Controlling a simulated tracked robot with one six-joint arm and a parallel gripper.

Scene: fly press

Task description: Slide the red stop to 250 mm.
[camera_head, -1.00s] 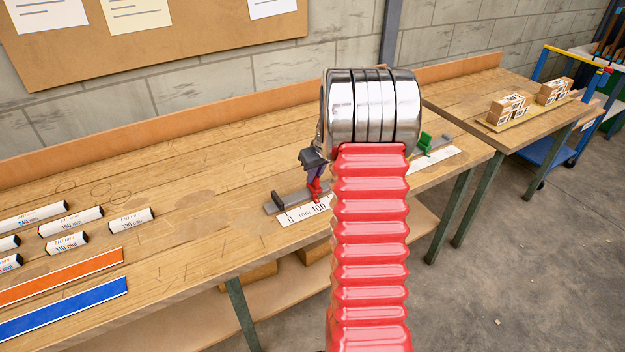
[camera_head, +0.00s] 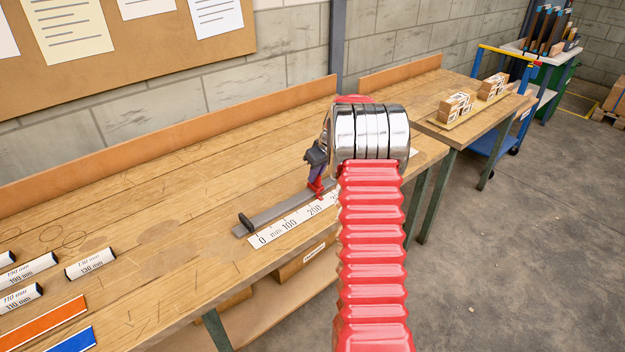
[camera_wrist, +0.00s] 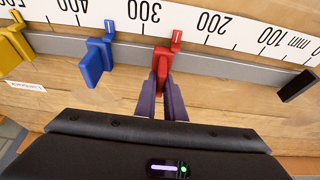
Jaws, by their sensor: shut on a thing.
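The red stop (camera_wrist: 163,66) sits on the grey rail (camera_wrist: 225,66) in the wrist view. Its pointer is between the 200 and 300 labels of the white scale (camera_wrist: 190,22), roughly midway; the exact reading is too fine to tell. My gripper (camera_wrist: 162,88) is shut on the red stop's lower part, its purple fingers on either side. In the head view the red stop (camera_head: 317,187) stands on the rail near the 200 label, with my gripper (camera_head: 314,168) at it; my arm hides the scale's far end.
A blue stop (camera_wrist: 96,60) and a yellow stop (camera_wrist: 14,44) sit on the rail toward higher numbers. A black end block (camera_wrist: 297,86) is at the zero end. Labelled bars (camera_head: 90,263) lie on the bench at left. The bench between them and the rail is clear.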

